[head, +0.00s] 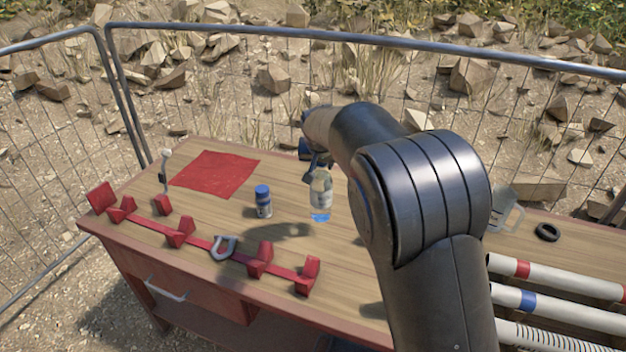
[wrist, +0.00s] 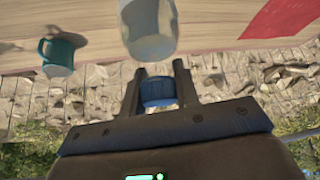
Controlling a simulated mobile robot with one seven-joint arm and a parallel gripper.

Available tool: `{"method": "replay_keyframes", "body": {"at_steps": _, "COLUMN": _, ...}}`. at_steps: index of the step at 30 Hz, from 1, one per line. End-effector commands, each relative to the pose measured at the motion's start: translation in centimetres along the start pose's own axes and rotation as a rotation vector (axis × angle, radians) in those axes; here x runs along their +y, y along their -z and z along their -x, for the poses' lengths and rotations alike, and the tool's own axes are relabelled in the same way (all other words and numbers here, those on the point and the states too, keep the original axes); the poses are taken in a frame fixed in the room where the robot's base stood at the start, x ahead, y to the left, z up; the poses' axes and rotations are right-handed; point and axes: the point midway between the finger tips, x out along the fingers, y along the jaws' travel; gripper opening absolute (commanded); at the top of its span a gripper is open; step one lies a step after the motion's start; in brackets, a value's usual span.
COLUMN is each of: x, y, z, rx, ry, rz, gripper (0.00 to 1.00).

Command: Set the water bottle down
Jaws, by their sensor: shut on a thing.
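The water bottle (head: 320,200) is clear with a pale label and a blue tint at its base. It hangs roughly upright below my gripper (head: 317,160), over the wooden table (head: 340,255). A shadow lies on the wood to its lower left, apart from its base, so it looks raised above the top. In the wrist view my gripper (wrist: 158,85) is shut on the bottle's blue cap (wrist: 158,91), and the bottle body (wrist: 148,28) extends away from the fingers. The arm hides part of the table right of the bottle.
A small blue-capped jar (head: 263,203) stands left of the bottle. A red cloth (head: 214,173) lies behind it. A red rack (head: 180,238) with a metal shackle (head: 222,248) runs along the front. A teal mug (wrist: 58,56) shows in the wrist view. Pipes (head: 560,311) and a black ring (head: 547,232) are right.

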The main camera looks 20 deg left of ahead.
Motion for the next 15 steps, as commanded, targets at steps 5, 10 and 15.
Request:
{"method": "replay_keyframes", "body": {"at_steps": 5, "x": -2.2, "y": -0.2, "z": -1.4, "rx": 0.002, "ry": 0.0, "rz": 0.001, "gripper": 0.0}}
{"method": "replay_keyframes", "body": {"at_steps": 10, "x": -2.5, "y": -0.5, "z": -2.0, "rx": 0.001, "ry": -0.001, "rz": 0.0, "gripper": 0.0}}
{"method": "replay_keyframes", "body": {"at_steps": 15, "x": -2.5, "y": -1.8, "z": -4.0, "rx": -0.001, "ry": -0.002, "rz": 0.0, "gripper": 0.0}}
